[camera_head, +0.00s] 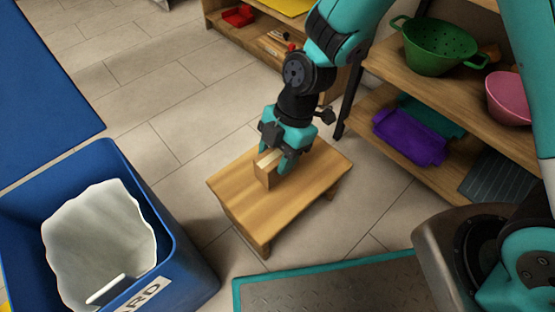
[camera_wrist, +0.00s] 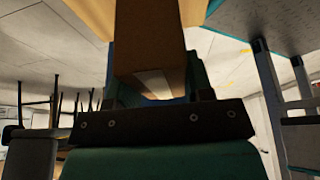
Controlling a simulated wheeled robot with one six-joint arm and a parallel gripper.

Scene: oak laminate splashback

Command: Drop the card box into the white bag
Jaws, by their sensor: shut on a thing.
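The card box (camera_head: 265,168) is a small tan carton in my gripper (camera_head: 277,158), just over the small wooden table in the head view. My gripper is shut on the card box. In the wrist view the card box (camera_wrist: 150,45) fills the upper middle, between the fingers. I cannot tell whether its bottom touches the table. The white bag (camera_head: 97,240) lines the blue bin (camera_head: 185,262) at lower left, its mouth open upward. A small white object (camera_head: 105,289) shows at the bag's near side.
The small wooden table (camera_head: 235,190) stands right of the bin, with floor between. Wooden shelves (camera_head: 470,95) at right hold a green colander (camera_head: 437,45), a pink bowl (camera_head: 508,98) and a purple tray (camera_head: 408,138).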

